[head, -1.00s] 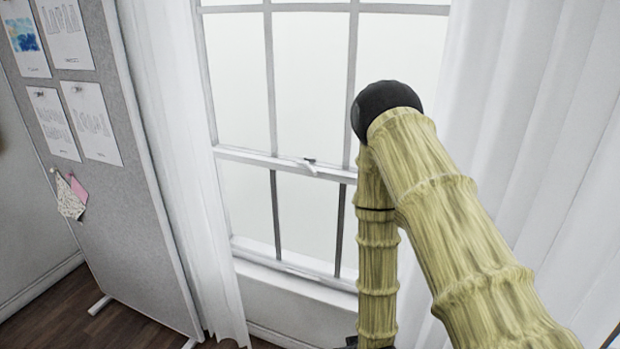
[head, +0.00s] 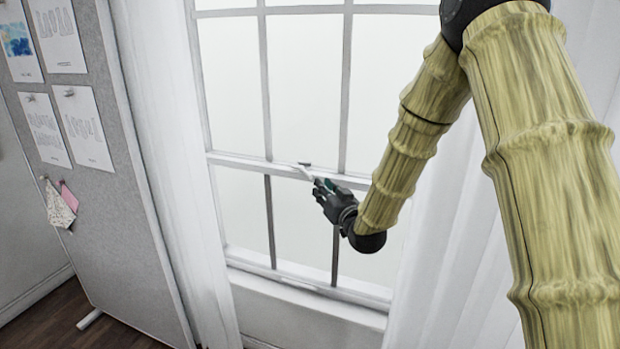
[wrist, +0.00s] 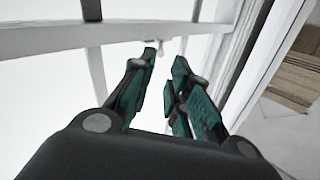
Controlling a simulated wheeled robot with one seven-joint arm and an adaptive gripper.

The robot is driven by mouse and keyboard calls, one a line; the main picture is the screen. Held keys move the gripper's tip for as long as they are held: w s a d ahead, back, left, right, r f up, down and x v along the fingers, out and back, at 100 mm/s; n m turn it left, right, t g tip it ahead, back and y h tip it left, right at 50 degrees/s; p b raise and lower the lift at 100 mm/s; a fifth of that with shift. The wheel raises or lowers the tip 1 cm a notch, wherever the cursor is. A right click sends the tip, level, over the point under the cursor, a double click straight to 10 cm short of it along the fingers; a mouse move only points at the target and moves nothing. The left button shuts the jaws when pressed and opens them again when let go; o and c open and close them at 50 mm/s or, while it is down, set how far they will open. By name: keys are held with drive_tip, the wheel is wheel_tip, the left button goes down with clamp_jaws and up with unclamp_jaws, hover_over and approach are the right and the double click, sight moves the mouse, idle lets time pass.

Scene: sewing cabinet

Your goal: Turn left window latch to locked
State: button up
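The window latch (head: 304,172) is a small white lever with a dark piece at its top, on the middle rail of the window (head: 240,160). In the head view its lever points down and to the right. My gripper (head: 319,184) is just below and right of the lever, with its fingers toward it; whether they touch I cannot tell. In the wrist view the two teal-padded fingers of my gripper (wrist: 164,70) are apart with nothing held between them. A small pale piece of the latch (wrist: 161,44) shows just beyond the fingertips.
White curtains hang on both sides of the window, the left curtain (head: 165,150) and the right curtain (head: 440,240). A grey pinboard (head: 120,215) with pinned papers stands at the left. The window sill (head: 300,283) below is clear.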

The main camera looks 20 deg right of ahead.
sight(309, 176)
drive_tip(key=w, duration=0.3)
drive_tip(key=w+p, duration=0.1)
drive_tip(key=w, duration=0.2)
drive_tip(key=w+a+p, duration=0.1)
drive_tip(key=w, duration=0.3)
drive_tip(key=shift+a+f, duration=0.1)
clamp_jaws()
